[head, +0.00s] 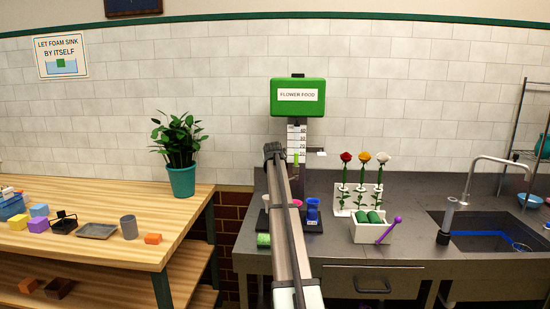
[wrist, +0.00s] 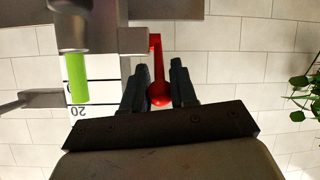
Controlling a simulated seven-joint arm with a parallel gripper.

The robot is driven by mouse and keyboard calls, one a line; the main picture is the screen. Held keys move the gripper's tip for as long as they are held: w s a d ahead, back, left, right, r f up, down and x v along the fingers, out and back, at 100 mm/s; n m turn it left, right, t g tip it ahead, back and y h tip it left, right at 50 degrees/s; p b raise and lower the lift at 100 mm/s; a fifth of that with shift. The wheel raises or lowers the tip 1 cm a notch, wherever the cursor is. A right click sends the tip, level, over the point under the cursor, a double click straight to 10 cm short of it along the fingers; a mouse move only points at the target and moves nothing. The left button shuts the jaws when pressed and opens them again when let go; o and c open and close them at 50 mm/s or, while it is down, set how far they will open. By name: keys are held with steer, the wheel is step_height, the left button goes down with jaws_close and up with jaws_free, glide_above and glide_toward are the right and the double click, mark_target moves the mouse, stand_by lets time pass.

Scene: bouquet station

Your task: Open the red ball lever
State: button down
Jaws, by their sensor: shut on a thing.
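The red ball lever (wrist: 159,92) is in the wrist view, its red stem reaching from the dispenser fitting to a red ball. My gripper (wrist: 158,92) has one finger on each side of the ball and is shut on it. In the head view my gripper (head: 273,150) is at the left side of the flower food dispenser (head: 298,84), below its green tank; the lever is hidden there. The wrist view appears upside down, with a white number scale (wrist: 101,68) and a bright green bar (wrist: 77,78) beside the lever.
Below the dispenser, blue cups (head: 312,210) stand on the dark counter. To their right are a flower rack (head: 358,199), a white box (head: 372,232) and a sink (head: 490,235). A potted plant (head: 182,180) stands on the wooden table (head: 95,260) at left.

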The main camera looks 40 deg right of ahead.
steer(key=shift+s+a+f+t+h, duration=0.25)
steer(key=shift+f+t+h, duration=0.25)
steer(key=shift+t+h, duration=0.15)
steer(key=shift+s+a+f+t+h, duration=0.2)
steer(key=shift+s+f+t+h, duration=0.05)
steer(key=shift+f+t+h, duration=0.35)
steer(key=shift+t, duration=0.25)
steer(key=c, duration=1)
jaws_free()
steer(key=v, duration=1.3)
steer(key=shift+s+a, duration=0.25)
steer(key=shift+a, duration=0.1)
